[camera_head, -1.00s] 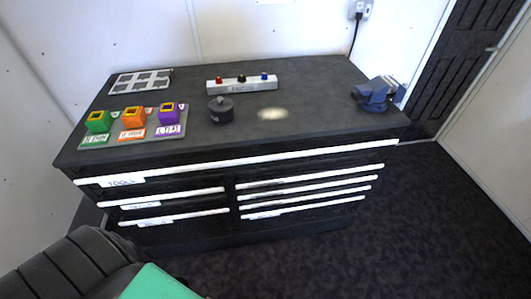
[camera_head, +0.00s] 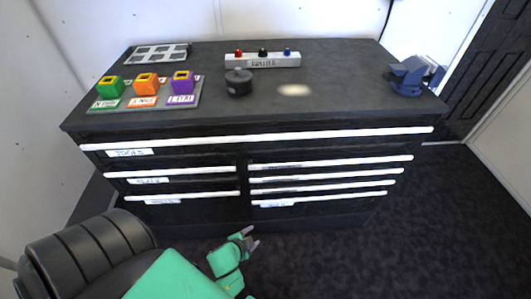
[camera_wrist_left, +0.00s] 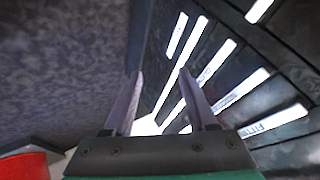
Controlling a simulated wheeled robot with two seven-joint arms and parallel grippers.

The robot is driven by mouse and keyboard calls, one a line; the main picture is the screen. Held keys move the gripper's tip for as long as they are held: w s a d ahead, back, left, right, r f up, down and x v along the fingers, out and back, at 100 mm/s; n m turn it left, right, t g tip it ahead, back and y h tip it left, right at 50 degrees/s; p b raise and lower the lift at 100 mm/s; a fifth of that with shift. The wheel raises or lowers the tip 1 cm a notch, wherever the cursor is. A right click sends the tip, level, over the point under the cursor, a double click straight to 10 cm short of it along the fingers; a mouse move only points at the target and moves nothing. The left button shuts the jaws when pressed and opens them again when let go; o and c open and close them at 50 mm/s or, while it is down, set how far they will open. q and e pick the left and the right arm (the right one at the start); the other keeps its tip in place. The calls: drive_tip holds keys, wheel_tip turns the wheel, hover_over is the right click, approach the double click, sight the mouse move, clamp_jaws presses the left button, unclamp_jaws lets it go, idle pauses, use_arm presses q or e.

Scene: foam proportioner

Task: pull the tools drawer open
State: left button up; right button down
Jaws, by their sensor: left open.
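The tools drawer (camera_head: 200,151) is the wide top drawer of the black cabinet, with a "TOOLS" label at its left end. Its long white handle (camera_head: 260,139) runs nearly the full cabinet width, and the drawer looks closed. My left gripper (camera_head: 253,237) is open and empty, low in front of the cabinet, below the tools handle and apart from it. In the left wrist view my open fingers (camera_wrist_left: 161,74) point along the cabinet front, where several white drawer handles show tilted. My right gripper is not in view.
Smaller drawers with white handles (camera_head: 330,173) sit below. On the cabinet top (camera_head: 220,115) are coloured blocks (camera_head: 146,83), a dark round weight (camera_head: 238,82), a white strip with knobs (camera_head: 262,61) and a blue vise (camera_head: 408,75).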

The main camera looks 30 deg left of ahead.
use_arm(q)
drive_tip(key=w+a+r+m+t+y+b, duration=0.1)
drive_tip(key=w+a+r+m+t+b, duration=0.15)
drive_tip(key=w+r, duration=0.25)
drive_tip(key=m+t+y+b, duration=0.3)
drive_tip(key=m+t+b, duration=0.2)
drive_tip(key=t+b, duration=0.2)
approach(262, 139)
drive_tip(key=v, duration=0.4)
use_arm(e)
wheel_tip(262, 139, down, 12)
use_arm(q)
drive_tip(key=shift+g, duration=0.25)
drive_tip(key=p+x, duration=0.1)
drive_tip(key=x, duration=0.3)
drive_tip(key=p+x, duration=0.2)
drive_tip(key=x, duration=0.3)
drive_tip(key=p+x, duration=0.2)
drive_tip(key=x, duration=0.2)
drive_tip(key=shift+w+r, duration=0.4)
drive_tip(key=shift+w+a, duration=0.15)
drive_tip(key=shift+w, duration=0.35)
clamp_jaws()
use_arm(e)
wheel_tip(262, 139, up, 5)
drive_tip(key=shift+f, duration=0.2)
use_arm(q)
drive_tip(key=shift+s+f, duration=0.1)
